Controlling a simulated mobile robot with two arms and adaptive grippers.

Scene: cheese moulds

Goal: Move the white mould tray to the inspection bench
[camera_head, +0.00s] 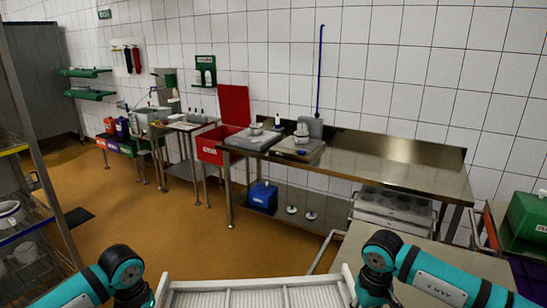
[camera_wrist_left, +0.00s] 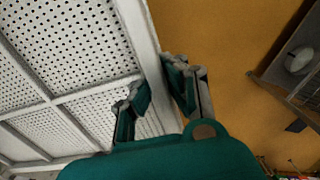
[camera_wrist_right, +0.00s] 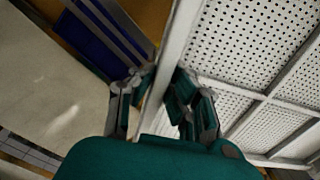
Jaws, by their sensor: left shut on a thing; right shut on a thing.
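The white mould tray (camera_head: 255,298) shows at the bottom centre of the head view, between my two arms. It has a perforated floor divided by ribs, seen in the left wrist view (camera_wrist_left: 55,60) and the right wrist view (camera_wrist_right: 250,50). My left gripper (camera_wrist_left: 160,90) is shut on one side rim of it. My right gripper (camera_wrist_right: 160,85) is shut on the opposite rim. In the head view the fingers are hidden. A long steel bench (camera_head: 400,172) stands against the tiled wall ahead; I cannot tell if it is the inspection bench.
A pale table (camera_head: 425,262) lies close on the right, beside my right arm. A wire rack (camera_head: 30,235) stands at left. Scales (camera_head: 298,149) sit on the steel bench's left part; its right part is clear. A red tub (camera_head: 212,147) stands beside it. Orange floor (camera_head: 160,225) is open ahead.

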